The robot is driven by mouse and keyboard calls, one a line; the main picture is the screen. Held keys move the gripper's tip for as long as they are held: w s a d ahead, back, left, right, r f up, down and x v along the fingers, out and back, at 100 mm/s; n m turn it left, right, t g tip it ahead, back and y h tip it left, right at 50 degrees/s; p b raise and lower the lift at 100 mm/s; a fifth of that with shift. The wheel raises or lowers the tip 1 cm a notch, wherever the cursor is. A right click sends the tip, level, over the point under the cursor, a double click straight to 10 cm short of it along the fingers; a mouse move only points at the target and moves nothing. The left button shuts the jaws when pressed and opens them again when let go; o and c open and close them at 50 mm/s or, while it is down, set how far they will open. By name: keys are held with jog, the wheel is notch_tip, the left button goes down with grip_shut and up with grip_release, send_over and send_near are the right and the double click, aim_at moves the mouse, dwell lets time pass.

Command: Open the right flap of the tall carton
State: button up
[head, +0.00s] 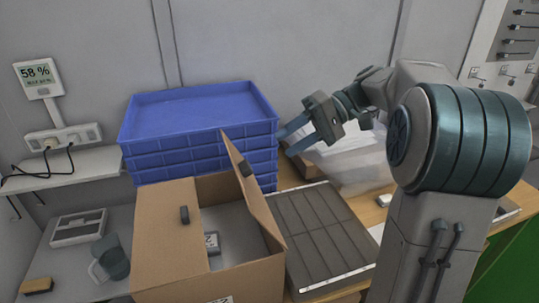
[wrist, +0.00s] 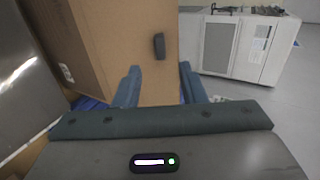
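The tall carton (head: 165,265) stands open-topped in the lower middle of the head view. Its left flap (head: 160,228) lies flat over the left side and has a dark handle. Its right flap (head: 259,205) stands raised and steeply tilted, with a dark handle (head: 246,168) near its far end. My gripper (head: 287,141) is right of and beyond the raised flap, apart from it in the head view. In the wrist view my gripper (wrist: 158,80) has its fingers spread, with nothing between them. A brown panel (wrist: 125,35) with a dark handle (wrist: 159,46) lies beyond the fingertips.
A stack of blue trays (head: 200,120) stands behind the carton. A dark ribbed panel (head: 325,235) lies to its right. An open box (head: 350,160) stands behind that panel. A small light box (head: 212,243) lies inside the carton. A grey mug (head: 110,262) is at the left.

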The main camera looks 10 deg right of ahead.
jog(key=v, duration=0.5)
